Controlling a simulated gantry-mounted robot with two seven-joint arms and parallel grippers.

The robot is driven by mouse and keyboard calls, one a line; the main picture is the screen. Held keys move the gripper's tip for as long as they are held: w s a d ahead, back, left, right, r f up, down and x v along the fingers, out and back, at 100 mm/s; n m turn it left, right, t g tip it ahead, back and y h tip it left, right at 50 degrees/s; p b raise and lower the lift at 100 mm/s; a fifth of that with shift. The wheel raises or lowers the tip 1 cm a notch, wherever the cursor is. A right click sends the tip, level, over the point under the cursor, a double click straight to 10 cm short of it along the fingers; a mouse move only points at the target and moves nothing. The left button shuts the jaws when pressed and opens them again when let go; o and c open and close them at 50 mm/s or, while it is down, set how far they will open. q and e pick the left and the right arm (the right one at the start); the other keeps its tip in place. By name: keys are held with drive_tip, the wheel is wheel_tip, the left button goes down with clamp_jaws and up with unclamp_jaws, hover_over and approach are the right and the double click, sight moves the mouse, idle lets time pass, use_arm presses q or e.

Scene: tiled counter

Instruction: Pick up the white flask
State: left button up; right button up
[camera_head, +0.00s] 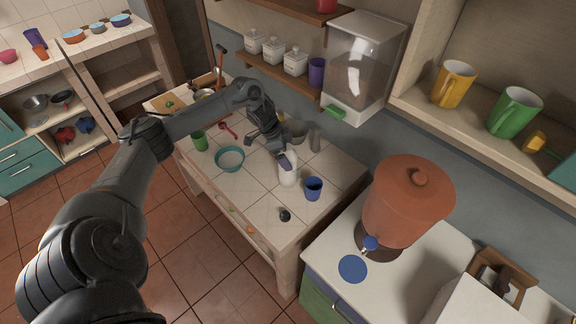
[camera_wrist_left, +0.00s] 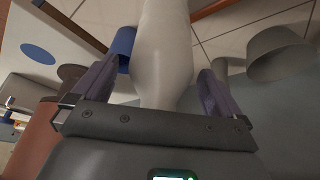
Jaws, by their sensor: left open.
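The white flask (camera_head: 288,173) stands upright on the tiled counter (camera_head: 262,196), near its right part. In the left wrist view the flask (camera_wrist_left: 165,50) fills the middle, between the two fingers. My left gripper (camera_head: 276,158) is at the flask's upper part in the head view. Its fingers (camera_wrist_left: 158,90) are open, one on each side of the flask, with a visible gap at the right finger. My right gripper is in neither view.
A blue cup (camera_head: 313,188) stands close to the right of the flask. A grey bowl (camera_head: 295,130) and a grey cylinder (camera_head: 315,141) stand behind it. A teal bowl (camera_head: 230,158) and green cup (camera_head: 199,140) are to the left. A small black object (camera_head: 285,215) lies in front.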

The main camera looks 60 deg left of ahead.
use_arm(q)
drive_tip(key=shift+w+d+f, duration=0.1)
drive_tip(key=shift+w+f, duration=0.1)
drive_tip(key=shift+f, duration=0.5)
drive_tip(key=shift+r, duration=0.1)
clamp_jaws()
